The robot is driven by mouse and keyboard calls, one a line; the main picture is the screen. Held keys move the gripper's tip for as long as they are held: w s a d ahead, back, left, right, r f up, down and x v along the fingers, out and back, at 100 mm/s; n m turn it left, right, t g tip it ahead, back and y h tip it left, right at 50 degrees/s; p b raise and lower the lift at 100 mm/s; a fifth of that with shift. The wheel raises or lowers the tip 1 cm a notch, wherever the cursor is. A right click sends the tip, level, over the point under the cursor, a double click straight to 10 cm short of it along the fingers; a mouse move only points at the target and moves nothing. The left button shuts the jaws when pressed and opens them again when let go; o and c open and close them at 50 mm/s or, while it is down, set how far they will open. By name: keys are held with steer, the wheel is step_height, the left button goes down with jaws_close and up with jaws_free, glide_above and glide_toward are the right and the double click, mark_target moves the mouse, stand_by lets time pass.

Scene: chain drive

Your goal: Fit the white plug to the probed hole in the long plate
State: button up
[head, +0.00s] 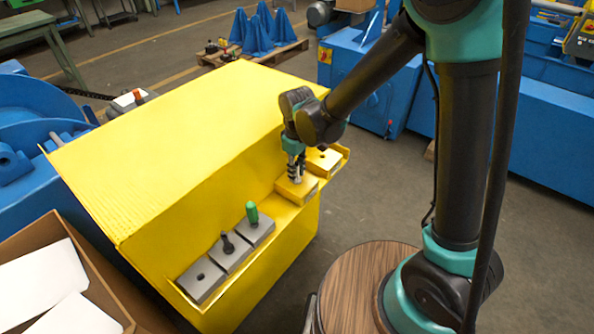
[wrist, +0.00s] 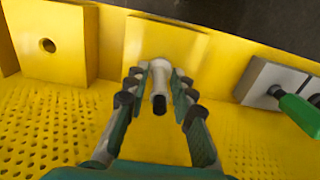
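The white plug (wrist: 159,78) stands between the fingers of my gripper (wrist: 158,80) in the wrist view, its dark end facing the camera. Behind it is a yellow block (wrist: 165,38); whether the plug touches or enters that block is hidden. The fingertips lie close on both sides of the plug, but contact is not clear. In the head view my gripper (head: 297,168) points down over the yellow block (head: 298,191). Another yellow block (head: 326,161) beside it has an open hole, also visible in the wrist view (wrist: 48,45). I cannot tell which is the long plate.
The yellow cabinet (head: 190,150) rises behind. A cardboard box (head: 108,292) stands at lower left.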

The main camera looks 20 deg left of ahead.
steer(key=shift+o, duration=1)
steer(key=shift+r, duration=0.15)
step_height(320, 180, up, 12)
steer(key=shift+f, duration=0.1)
steer(key=w+d+f+m+t, duration=0.1)
steer(key=d+m, duration=0.2)
steer(key=d, duration=0.7)
steer(key=w+d+f+m+t, duration=0.15)
steer(key=d+m, duration=0.25)
steer(key=d, duration=0.6)
steer(key=s+d+f+m+t, duration=0.1)
steer(key=s+d+f+m, duration=0.1)
steer(key=d, duration=0.6)
steer(key=s+d+f+m, duration=0.3)
steer(key=s+d+m, duration=0.1)
steer(key=d, duration=0.4)
steer(key=shift+s+d+m+t, duration=0.3)
steer(key=shift+s+d+t, duration=0.05)
